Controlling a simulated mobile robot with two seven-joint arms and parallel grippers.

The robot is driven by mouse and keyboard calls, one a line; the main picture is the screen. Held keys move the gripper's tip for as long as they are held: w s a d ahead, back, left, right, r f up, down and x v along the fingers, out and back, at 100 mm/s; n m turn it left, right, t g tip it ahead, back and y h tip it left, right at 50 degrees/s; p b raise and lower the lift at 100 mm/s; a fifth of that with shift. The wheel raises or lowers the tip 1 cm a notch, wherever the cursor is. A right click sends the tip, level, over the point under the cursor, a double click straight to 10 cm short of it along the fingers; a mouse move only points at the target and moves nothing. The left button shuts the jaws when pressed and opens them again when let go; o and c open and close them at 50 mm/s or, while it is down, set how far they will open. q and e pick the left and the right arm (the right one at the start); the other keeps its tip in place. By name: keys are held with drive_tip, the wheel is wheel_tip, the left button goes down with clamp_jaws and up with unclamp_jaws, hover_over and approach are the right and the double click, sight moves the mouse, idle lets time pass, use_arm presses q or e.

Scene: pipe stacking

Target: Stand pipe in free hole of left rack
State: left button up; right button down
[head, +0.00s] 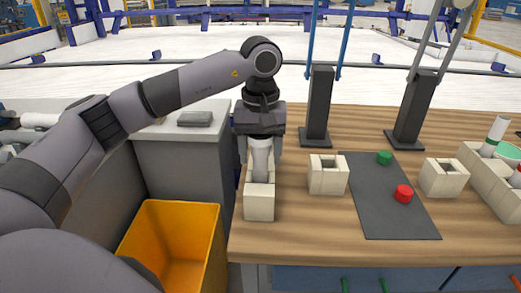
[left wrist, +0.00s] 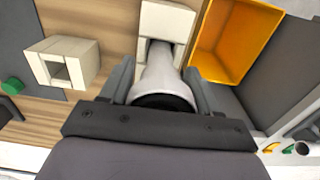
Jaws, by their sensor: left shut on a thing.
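My left gripper (head: 260,155) points down over the left rack and is shut on a pale grey-white pipe (head: 261,160). The pipe is upright between the fingers, and it also shows in the left wrist view (left wrist: 162,78). The left rack (head: 259,203) is a cream block structure near the table's left edge. The pipe's lower end is at an opening of the rack (left wrist: 166,19); I cannot tell how deep it sits. The gripper hides the rack's rear part. My right gripper is not in view.
A cream holder (head: 327,176) stands right of the rack. Further right are a dark mat (head: 385,215) with green (head: 384,157) and red (head: 403,193) pieces, another holder (head: 443,178) and a right rack (head: 485,180). A yellow bin (head: 207,235) stands left of the table.

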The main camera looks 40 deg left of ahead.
use_arm(q)
drive_tip(key=o, duration=1.4)
wheel_tip(320, 180, up, 7)
drive_tip(key=shift+r, duration=0.1)
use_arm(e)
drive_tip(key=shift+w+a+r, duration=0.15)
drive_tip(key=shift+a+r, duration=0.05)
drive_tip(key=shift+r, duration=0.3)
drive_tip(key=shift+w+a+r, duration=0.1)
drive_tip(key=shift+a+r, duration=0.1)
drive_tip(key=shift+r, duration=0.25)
